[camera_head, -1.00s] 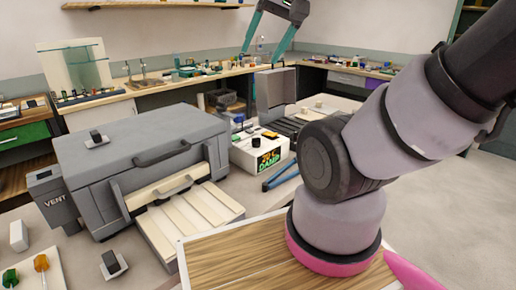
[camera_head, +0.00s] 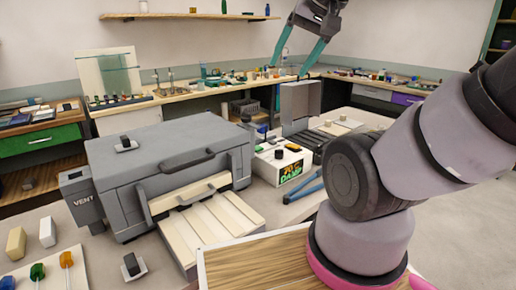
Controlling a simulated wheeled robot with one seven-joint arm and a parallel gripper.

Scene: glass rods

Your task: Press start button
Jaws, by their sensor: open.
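No button marked "start" can be read. A white control box (camera_head: 272,170) with a green and orange label reading something like "DAMP" stands right of the grey kiln-like machine (camera_head: 165,150). Small dark and red parts sit on its top, too small to tell apart. A black switch (camera_head: 132,264) on a white plate lies on the table in front of the machine. Another black switch (camera_head: 125,142) sits on the machine's lid. My gripper (camera_head: 291,69), with teal fingers, is high at the top centre, apart from all of these. Its fingers are spread and empty.
A grey box marked "VENT" (camera_head: 82,200) is on the machine's left side. Its ribbed cream tray (camera_head: 215,228) sticks out in front. Blue-handled tongs (camera_head: 303,188) lie beside the control box. An upright grey device (camera_head: 298,105) stands behind. Colored-handled tools (camera_head: 38,272) lie front left.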

